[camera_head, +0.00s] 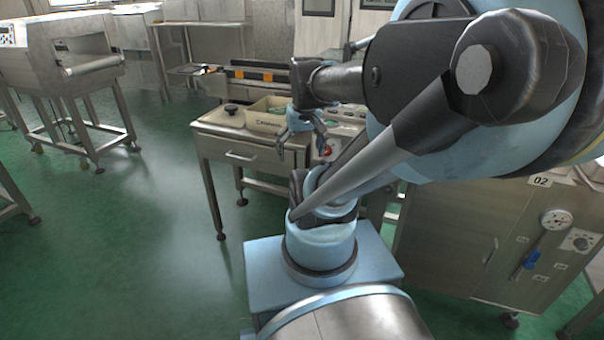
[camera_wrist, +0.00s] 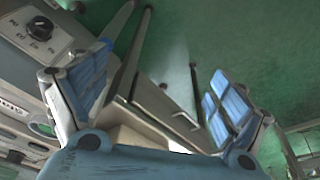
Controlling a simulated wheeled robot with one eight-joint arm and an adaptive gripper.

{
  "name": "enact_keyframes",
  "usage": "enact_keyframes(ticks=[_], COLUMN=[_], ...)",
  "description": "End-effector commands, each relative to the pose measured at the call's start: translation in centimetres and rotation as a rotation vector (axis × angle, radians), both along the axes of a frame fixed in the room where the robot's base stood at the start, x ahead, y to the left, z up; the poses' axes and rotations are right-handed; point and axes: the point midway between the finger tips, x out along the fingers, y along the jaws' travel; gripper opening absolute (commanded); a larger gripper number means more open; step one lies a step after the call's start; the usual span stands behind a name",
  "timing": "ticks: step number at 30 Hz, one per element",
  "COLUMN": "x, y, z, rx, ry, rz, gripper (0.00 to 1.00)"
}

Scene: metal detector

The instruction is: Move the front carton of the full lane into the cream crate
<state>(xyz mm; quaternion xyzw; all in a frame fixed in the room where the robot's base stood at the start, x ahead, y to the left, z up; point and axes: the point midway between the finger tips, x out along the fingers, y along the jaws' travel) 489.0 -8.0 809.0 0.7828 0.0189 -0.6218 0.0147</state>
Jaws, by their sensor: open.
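My gripper (camera_head: 303,148) hangs open and empty over the front part of a metal table, fingers pointing down. In the wrist view its two blue-padded fingers (camera_wrist: 160,75) stand wide apart with nothing between them but the table edge and green floor farther off. A cream, low-walled container (camera_head: 257,121), which looks like the cream crate, sits on the table behind and left of my gripper. Its contents are too small to tell. A pale surface shows low between the fingers in the wrist view, and I cannot tell what it is. No carton lane can be made out; my arm hides part of the table.
The table (camera_head: 215,122) has a drawer front and a dark round knob (camera_head: 231,109) at its left. A cabinet marked 02 (camera_head: 450,235) stands at right. A conveyor machine (camera_head: 75,60) stands at far left.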

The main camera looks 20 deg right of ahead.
Motion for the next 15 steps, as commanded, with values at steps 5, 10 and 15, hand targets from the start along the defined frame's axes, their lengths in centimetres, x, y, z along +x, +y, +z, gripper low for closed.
enact_keyframes(ticks=[5, 10, 15], x=[-3.9, -5.5, -5.8], y=[-0.1, 0.9, 0.8], z=[-2.9, -4.4, -4.6], rx=[-0.004, -0.008, -0.008], ry=[0.02, 0.032, 0.034], rz=[-0.017, -0.024, -0.026], gripper=[0.91, 0.91, 0.91])
